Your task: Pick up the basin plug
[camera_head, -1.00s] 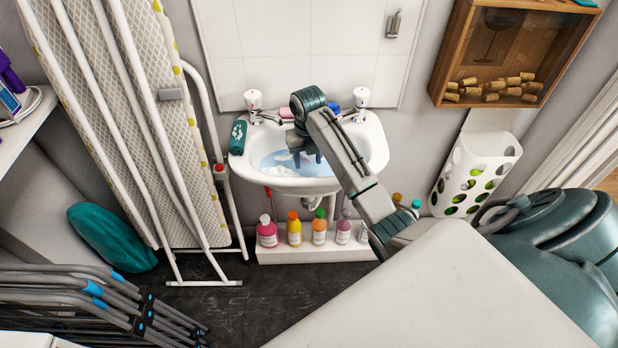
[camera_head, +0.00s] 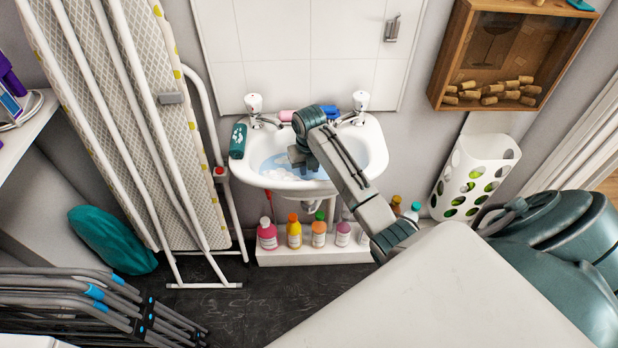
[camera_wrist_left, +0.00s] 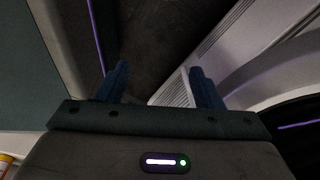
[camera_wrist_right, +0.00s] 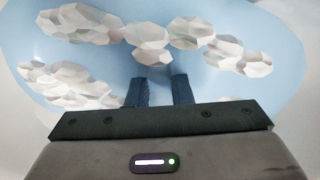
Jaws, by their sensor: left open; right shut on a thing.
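The white basin (camera_head: 372,150) on the back wall holds blue soapy water with white foam clumps (camera_head: 276,172). My right gripper (camera_head: 308,166) reaches down into it. In the right wrist view its two fingers (camera_wrist_right: 160,92) dip into the blue water among the foam (camera_wrist_right: 150,35), a small gap apart. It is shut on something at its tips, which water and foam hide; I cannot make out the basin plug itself. My left gripper (camera_wrist_left: 157,76) is open and empty in the left wrist view, away from the basin, and is out of the head view.
Two taps (camera_head: 254,104) (camera_head: 360,102), a dark green bottle (camera_head: 238,141) and pink and blue items sit on the basin's rim. Several bottles (camera_head: 267,233) stand on a low ledge below. An ironing board (camera_head: 130,110) leans at left; a white perforated holder (camera_head: 473,175) hangs at right.

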